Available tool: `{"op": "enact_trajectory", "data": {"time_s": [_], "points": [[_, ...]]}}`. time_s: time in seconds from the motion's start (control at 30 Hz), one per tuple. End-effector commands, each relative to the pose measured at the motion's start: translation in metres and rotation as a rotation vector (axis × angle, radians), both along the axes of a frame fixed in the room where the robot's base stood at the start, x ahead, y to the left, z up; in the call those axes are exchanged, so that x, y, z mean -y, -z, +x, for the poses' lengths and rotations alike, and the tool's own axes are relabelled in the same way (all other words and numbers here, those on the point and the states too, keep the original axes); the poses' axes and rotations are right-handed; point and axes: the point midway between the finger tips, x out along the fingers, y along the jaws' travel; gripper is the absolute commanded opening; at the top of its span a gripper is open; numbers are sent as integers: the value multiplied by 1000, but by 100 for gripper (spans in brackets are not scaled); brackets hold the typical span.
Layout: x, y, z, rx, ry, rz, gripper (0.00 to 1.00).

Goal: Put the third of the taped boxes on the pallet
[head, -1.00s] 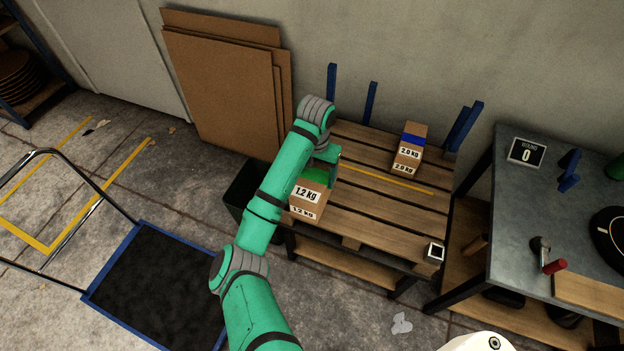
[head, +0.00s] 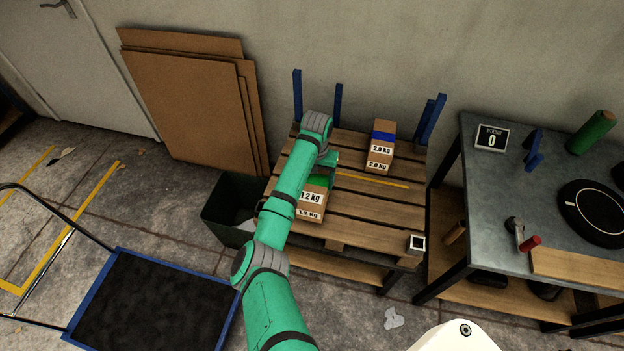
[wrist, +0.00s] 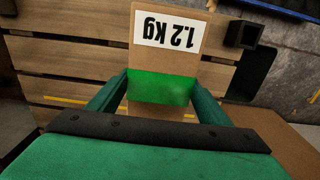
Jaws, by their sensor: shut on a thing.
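The wooden pallet (head: 350,216) stands raised on a frame, with a yellow line across its slats. My gripper (wrist: 160,88) is shut on a brown box with green tape (head: 316,201), labelled 1.2 kg, fingers on both sides of the taped band. The box is over the pallet's front left part; I cannot tell whether it touches the slats. In the wrist view the green-taped box (wrist: 166,62) shows its label upside down. A blue-taped box (head: 381,147), labelled 2.0 kg, sits at the pallet's back, beyond the yellow line. My arm hides part of the held box.
Blue posts (head: 297,95) rise at the pallet's back corners. A small square socket (head: 415,244) is at its front right corner. A dark bin (head: 228,205) stands to its left. A grey workbench (head: 485,185) is on the right. Pallet slats right of the held box are clear.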

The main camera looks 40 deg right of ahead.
Motion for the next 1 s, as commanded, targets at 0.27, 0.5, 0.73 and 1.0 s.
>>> {"op": "enact_trajectory", "data": {"time_s": [0.27,0.5,0.73,1.0], "points": [[5,22,1,1,0,-1,9],[6,34,1,2,2,-2,9],[5,36,1,1,1,-2,9],[2,39,1,-1,-3,1,90]]}}
